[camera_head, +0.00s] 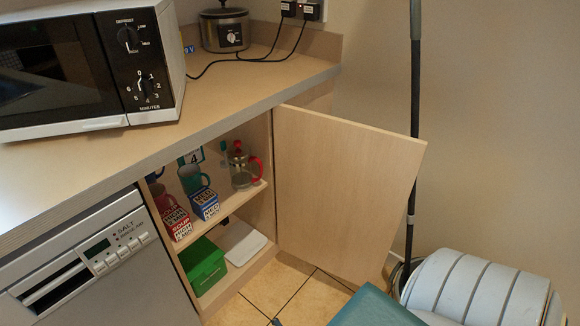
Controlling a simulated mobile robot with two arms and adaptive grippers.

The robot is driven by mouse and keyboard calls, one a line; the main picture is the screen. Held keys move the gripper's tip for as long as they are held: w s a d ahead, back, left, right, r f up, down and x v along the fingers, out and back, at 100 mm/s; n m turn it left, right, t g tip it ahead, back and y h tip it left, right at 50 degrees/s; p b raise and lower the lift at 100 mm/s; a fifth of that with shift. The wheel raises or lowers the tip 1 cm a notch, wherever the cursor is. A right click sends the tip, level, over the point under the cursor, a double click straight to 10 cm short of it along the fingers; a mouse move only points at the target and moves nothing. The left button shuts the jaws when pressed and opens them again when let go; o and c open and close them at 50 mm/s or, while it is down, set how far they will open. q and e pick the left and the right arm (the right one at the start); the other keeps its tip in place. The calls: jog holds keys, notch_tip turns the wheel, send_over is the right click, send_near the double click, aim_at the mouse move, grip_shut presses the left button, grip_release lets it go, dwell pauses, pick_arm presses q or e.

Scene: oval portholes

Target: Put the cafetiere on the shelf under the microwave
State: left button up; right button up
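The cafetiere (241,172), a clear glass jug with a red handle and red base, stands upright on the cupboard shelf (232,202) at its right end, close to the open door. This shelf is inside the cupboard under the counter. The microwave (150,60), silver and black with two dials, sits on the counter (225,85) at the upper left. Neither of my grippers is in view.
A teal mug (193,180), a red mug and small boxes (205,203) share the shelf. A green box (203,265) and white container (240,243) lie below. The cupboard door (340,190) stands open. A slow cooker (224,30) is on the counter; a striped white object (480,290) stands right.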

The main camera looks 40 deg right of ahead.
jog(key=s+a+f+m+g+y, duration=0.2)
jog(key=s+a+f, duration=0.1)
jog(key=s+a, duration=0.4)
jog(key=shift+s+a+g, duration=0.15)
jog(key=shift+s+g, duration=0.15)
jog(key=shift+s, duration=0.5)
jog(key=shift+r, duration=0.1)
